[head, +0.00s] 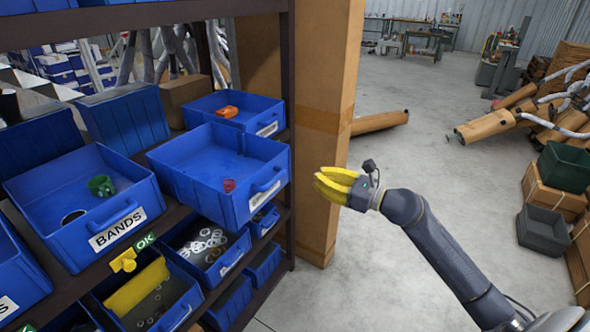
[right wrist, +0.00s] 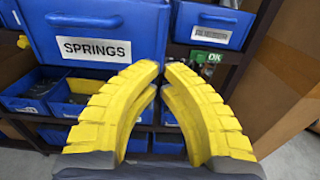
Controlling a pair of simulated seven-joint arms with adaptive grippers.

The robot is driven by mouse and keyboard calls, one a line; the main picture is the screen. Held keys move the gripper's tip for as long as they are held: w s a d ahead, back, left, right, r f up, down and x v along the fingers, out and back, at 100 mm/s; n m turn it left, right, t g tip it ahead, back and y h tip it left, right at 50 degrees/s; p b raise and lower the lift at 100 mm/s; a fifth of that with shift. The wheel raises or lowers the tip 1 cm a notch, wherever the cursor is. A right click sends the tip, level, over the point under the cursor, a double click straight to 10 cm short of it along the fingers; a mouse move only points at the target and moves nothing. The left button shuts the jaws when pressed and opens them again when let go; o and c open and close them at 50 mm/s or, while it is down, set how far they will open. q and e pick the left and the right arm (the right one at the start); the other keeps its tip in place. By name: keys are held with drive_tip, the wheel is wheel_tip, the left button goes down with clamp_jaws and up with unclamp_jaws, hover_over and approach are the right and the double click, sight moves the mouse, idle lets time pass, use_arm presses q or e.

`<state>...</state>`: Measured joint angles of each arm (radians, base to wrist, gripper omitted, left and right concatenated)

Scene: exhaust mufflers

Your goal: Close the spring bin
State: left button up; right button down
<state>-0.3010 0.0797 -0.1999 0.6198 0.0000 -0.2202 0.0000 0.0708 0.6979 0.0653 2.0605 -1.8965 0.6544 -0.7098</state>
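The spring bin (head: 196,188) is a blue open-topped bin that sticks out past the front edge of the shelf. A small red piece (head: 229,185) lies inside it. Its SPRINGS label (right wrist: 97,48) is readable in the right wrist view, on the front (right wrist: 60,15) of the bin. My right gripper (head: 328,182) has yellow ribbed fingers and is in front of the bin, to its right in the head view, with a gap between them. Its fingertips (right wrist: 164,66) meet in the right wrist view with nothing visible between them. My left gripper is not in view.
The BANDS bin (head: 60,213) is beside the spring bin, and another blue bin (head: 253,107) with an orange piece is on its other side. Lower bins (head: 210,270) hold rings. A cardboard-colored post (head: 318,110) stands at the shelf's end. The floor behind my right gripper is open.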

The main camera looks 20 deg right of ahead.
sight(290, 167)
drive_tip(key=shift+x, duration=4.25)
drive_tip(key=shift+w, duration=0.1)
